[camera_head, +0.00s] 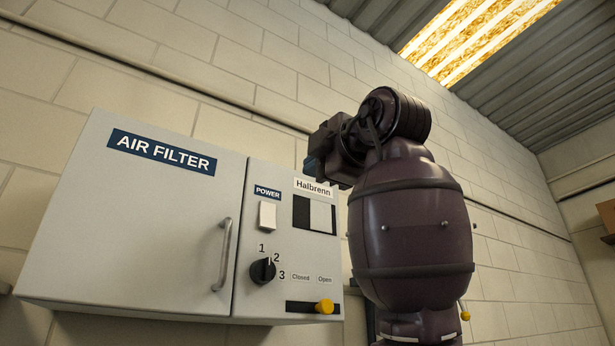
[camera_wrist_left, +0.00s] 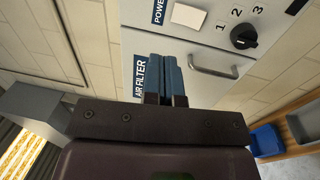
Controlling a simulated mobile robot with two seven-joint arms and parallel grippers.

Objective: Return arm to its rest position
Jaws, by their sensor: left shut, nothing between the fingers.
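My left arm rises at the right of the head view in front of the wall. My left gripper (camera_head: 314,164) is mostly hidden behind its own wrist, beside the upper right of the control panel. In the left wrist view my left gripper (camera_wrist_left: 166,62) has its two blue fingers together with nothing between them. They overlap the air filter cabinet door (camera_wrist_left: 200,92) in that view, and I cannot tell the exact gap to it. My right gripper is in neither view.
The air filter cabinet (camera_head: 130,220) is on the block wall, its door closed. Its panel has a power switch (camera_head: 267,215), a black dial (camera_head: 263,270) and a yellow slider (camera_head: 325,306) under "Open". A blue bin (camera_wrist_left: 266,140) shows at lower right in the wrist view.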

